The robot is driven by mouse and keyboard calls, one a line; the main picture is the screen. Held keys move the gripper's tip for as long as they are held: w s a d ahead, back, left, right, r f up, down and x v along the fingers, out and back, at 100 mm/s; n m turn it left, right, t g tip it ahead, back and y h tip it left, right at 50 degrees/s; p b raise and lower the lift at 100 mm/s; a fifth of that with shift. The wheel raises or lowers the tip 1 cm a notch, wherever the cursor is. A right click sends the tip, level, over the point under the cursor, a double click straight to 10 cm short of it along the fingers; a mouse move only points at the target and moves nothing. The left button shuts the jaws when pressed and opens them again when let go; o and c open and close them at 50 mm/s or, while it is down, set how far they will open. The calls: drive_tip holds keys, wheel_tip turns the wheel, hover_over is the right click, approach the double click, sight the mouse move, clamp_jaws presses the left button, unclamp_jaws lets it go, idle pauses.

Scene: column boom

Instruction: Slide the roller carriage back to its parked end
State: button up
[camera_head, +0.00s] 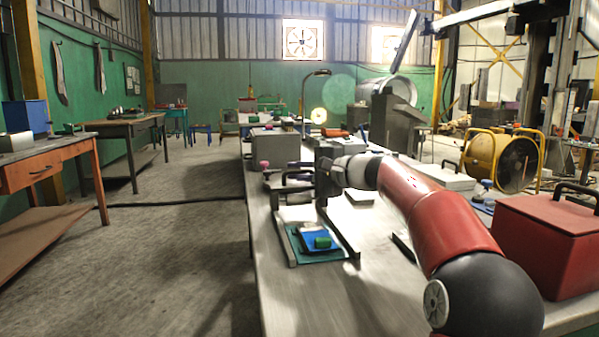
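A small grey metal frame with two side rails (346,232) stands on the long workbench (290,300), left of my red arm. A dark bar or handle, which looks like the roller carriage (284,189), crosses the far end of the frame. My gripper (303,180) is at this far end, at the right side of the bar. The wrist hides part of the frame, and the fingers are too small and dark to tell whether they hold the bar. A blue pad with a green block (323,242) lies on a teal sheet (318,257) between the rails.
A red toolbox (548,243) stands at the bench's right edge. A grey box (274,141) and several small items stand beyond the frame. A yellow fan (503,162) is behind on the right. The near bench top left of my arm is clear.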

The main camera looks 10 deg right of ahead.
drive_tip(key=shift+f, duration=0.1)
drive_tip(key=b+v, duration=0.1)
drive_tip(key=v, duration=0.5)
drive_tip(key=shift+s+d, duration=0.15)
drive_tip(key=shift+d, duration=0.1)
drive_tip(key=shift+s+d, duration=0.4)
